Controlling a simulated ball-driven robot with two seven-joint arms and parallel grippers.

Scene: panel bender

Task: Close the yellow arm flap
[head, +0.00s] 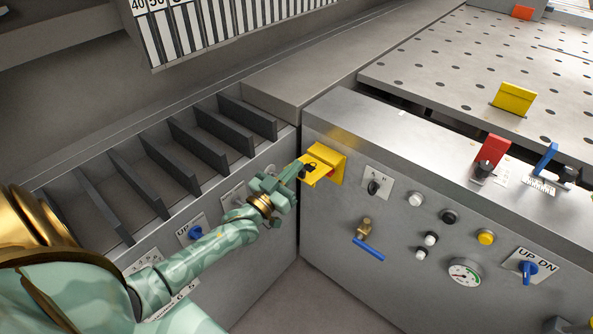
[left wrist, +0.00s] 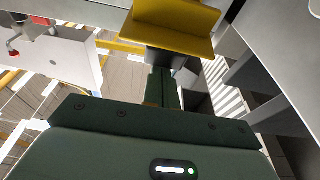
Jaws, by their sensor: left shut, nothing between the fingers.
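A yellow flap-like piece (head: 318,168) sits at the left end of the control panel's front face, with a yellow plate and a bit of red behind it. It stands out at an angle from the panel. In the left wrist view a yellow piece (left wrist: 175,22) with a bent edge lies just beyond my fingertips. My left gripper (head: 303,171) is shut and empty, with its dark tips at the left edge of the yellow piece. Whether they touch it I cannot tell. The tips hide part of it. My right gripper is not in view.
The grey panel (head: 400,262) carries a rotary switch (head: 374,187), several buttons, a blue lever (head: 369,250) and a gauge (head: 465,272). A slotted rack (head: 150,185) stands left. A second yellow piece (head: 514,98) stands on the perforated table (head: 440,65).

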